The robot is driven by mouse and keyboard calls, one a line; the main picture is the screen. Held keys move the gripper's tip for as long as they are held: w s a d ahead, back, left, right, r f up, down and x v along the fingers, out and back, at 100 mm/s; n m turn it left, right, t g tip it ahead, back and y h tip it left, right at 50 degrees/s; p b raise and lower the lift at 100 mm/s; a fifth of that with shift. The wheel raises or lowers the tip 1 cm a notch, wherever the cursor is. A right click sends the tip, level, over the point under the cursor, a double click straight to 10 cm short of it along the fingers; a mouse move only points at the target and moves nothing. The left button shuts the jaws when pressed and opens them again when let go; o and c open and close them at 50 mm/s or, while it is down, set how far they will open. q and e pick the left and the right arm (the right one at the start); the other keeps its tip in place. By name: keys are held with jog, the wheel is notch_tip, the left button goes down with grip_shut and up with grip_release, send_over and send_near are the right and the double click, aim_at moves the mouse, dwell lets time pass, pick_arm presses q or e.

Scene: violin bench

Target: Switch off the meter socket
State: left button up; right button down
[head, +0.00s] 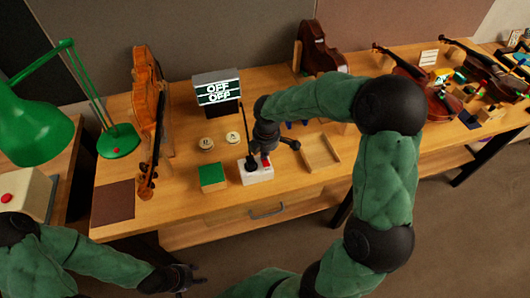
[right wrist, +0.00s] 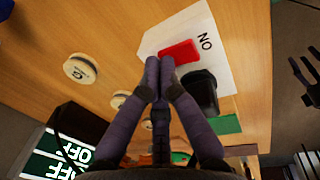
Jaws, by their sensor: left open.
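The meter socket (head: 262,177) is a white block on the front middle of the bench, with a red switch (head: 266,161) and a black plug in it. In the right wrist view the red switch (right wrist: 179,52) lies beside the letters "ON", and the black plug (right wrist: 201,92) stands next to it. My right gripper (right wrist: 160,62) is shut and empty, its fingertips at the edge of the red switch; I cannot tell if they touch it. A display (head: 217,92) behind the socket reads "OFF" on both lines. My left gripper (head: 188,279) is open, low in front of the bench.
Two round pale discs (head: 206,142) and a green block (head: 212,178) lie left of the socket. A shallow wooden tray (head: 321,153) lies to its right. A violin (head: 148,100) stands at the left; more instruments are at the right. A green lamp (head: 119,140) stands far left.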

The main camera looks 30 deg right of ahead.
jog(key=shift+s, duration=0.25)
jog(key=shift+s+a+r, duration=0.2)
jog(key=shift+s, duration=0.3)
pick_arm(q)
jog(key=shift+r, duration=0.2)
jog(key=shift+r+p, duration=0.1)
jog(key=shift+p, duration=0.2)
pick_arm(e)
jog(key=shift+r, duration=0.1)
jog(key=shift+w+r+p, duration=0.1)
jog(key=shift+r+p, duration=0.45)
jog(key=shift+r, duration=0.05)
notch_tip(320, 180, up, 3)
jog(key=p, duration=0.2)
jog(key=shift+w+r+p, duration=0.1)
jog(key=shift+w+p, duration=0.05)
jog(key=shift+p, duration=0.25)
pick_arm(q)
notch_tip(320, 180, up, 6)
jog(key=d+p, duration=0.1)
jog(key=p, duration=0.1)
jog(key=shift+s+d, duration=0.25)
pick_arm(e)
notch_tip(320, 180, up, 9)
jog(key=w, duration=0.1)
jog(key=shift+d+r, duration=0.15)
jog(key=shift+d, duration=0.05)
